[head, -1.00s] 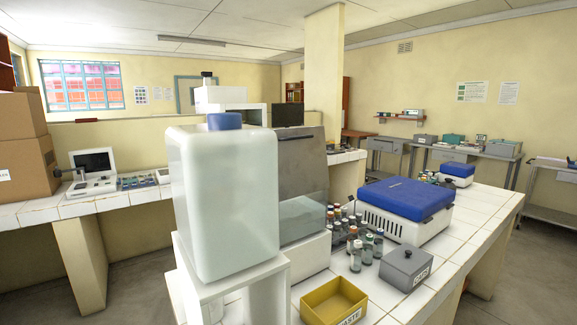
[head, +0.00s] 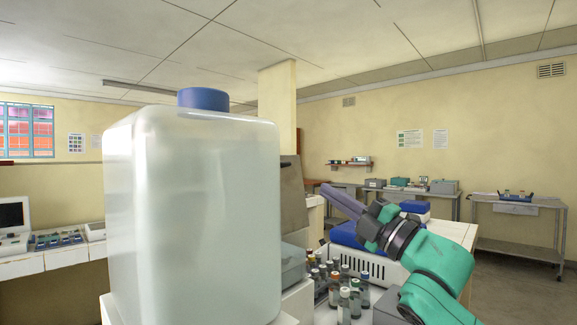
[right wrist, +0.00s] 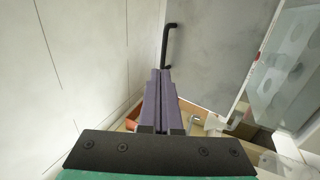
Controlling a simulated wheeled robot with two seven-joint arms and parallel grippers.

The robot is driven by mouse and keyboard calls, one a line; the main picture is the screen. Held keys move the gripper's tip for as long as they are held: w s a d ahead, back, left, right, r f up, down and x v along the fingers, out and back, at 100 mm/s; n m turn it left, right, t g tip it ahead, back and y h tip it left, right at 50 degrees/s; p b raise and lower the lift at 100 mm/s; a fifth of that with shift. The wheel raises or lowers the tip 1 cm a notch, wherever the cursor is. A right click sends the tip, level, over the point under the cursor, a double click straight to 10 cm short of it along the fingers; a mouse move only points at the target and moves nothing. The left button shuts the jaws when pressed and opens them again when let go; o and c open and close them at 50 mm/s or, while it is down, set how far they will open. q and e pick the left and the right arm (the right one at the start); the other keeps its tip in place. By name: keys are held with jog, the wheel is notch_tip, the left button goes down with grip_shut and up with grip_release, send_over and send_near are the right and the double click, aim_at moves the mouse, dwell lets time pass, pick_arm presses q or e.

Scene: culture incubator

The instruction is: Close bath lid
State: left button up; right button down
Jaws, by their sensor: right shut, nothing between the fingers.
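A grey upright panel (head: 293,195), which looks like a raised lid, stands behind the large translucent tank (head: 190,215) in the head view. A grey panel with a black bar handle (right wrist: 168,45) fills the upper middle of the right wrist view (right wrist: 205,60); it seems to be the same one. My right gripper (head: 333,190) is shut and empty, its purple fingers pointing up and left above the blue-lidded box (head: 345,238). In the right wrist view its fingertips (right wrist: 160,75) appear just below the handle; I cannot tell whether they touch. My left gripper is out of view.
The blue-capped tank blocks much of the view on the left. Several small bottles (head: 343,305) stand in front of the blue-lidded box. A trolley (head: 515,225) and side benches stand at the back right.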

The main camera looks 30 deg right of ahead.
pick_arm(q)
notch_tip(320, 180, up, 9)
jog(key=p, duration=0.8)
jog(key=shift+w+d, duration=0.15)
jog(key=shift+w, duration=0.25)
pick_arm(e)
jog(key=f+x, duration=0.1)
jog(key=x, duration=1.1)
jog(key=shift+w+a, duration=0.2)
jog(key=shift+w, duration=0.2)
jog(key=shift+r, duration=0.15)
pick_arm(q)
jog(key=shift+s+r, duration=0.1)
